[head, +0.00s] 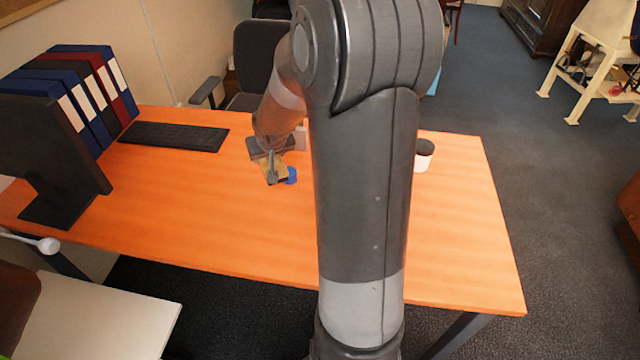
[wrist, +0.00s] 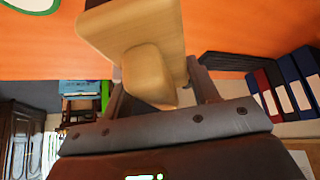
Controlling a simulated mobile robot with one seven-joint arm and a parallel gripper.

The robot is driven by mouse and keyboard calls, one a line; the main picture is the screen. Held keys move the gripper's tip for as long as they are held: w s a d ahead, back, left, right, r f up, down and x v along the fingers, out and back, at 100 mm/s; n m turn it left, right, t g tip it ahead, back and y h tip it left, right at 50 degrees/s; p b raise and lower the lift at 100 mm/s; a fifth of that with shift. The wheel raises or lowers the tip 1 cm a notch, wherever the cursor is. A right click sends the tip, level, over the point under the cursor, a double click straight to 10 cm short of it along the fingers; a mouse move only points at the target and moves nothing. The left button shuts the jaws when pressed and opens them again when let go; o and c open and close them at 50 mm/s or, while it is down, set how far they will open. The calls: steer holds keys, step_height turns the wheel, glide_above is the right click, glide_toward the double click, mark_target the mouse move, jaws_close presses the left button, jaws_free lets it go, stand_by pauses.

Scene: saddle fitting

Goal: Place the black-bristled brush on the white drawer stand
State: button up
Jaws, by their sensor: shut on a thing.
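My gripper (head: 270,162) is over the back middle of the orange desk in the head view. It is shut on a light wooden piece (head: 273,178), which looks like the brush's wooden body. In the wrist view the wooden brush (wrist: 135,30) sits between the two fingers of my gripper (wrist: 160,85). A small dark patch shows at its top edge; the bristles are otherwise hidden. I cannot tell whether the brush touches the desk. A white flat top (head: 100,320) at the lower left of the head view may be the drawer stand; its drawers are not visible.
The orange desk (head: 450,230) is clear at the front. A keyboard (head: 175,136), a monitor (head: 55,150) and several binders (head: 95,90) stand at its left. A blue round thing (head: 291,175) is beside my gripper. A black-and-white cup (head: 424,155) is on the right.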

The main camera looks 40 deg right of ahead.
steer(key=s+d+m+g+h, duration=0.1)
steer(key=s+d+m, duration=0.1)
steer(key=s+d, duration=0.6)
steer(key=s+d+m+h, duration=0.15)
steer(key=s+d, duration=0.35)
steer(key=d, duration=0.6)
steer(key=s+d+m+g+h, duration=0.1)
steer(key=s+d+m, duration=0.2)
steer(key=s+d, duration=0.5)
steer(key=shift+w+a+f, duration=0.35)
steer(key=shift+w+f, duration=1.6)
steer(key=shift+w, duration=0.05)
steer(key=shift+w+a+f, duration=0.3)
steer(key=shift+w+f, duration=1.65)
steer(key=shift+w, duration=0.1)
steer(key=shift+w+a+f, duration=0.35)
steer(key=shift+w+f, duration=1.6)
steer(key=shift+w, duration=0.05)
steer(key=shift+w+f, duration=0.1)
steer(key=shift+f, duration=1.95)
steer(key=o, duration=1.1)
steer(key=shift+f, duration=0.1)
steer(key=shift+c, duration=0.2)
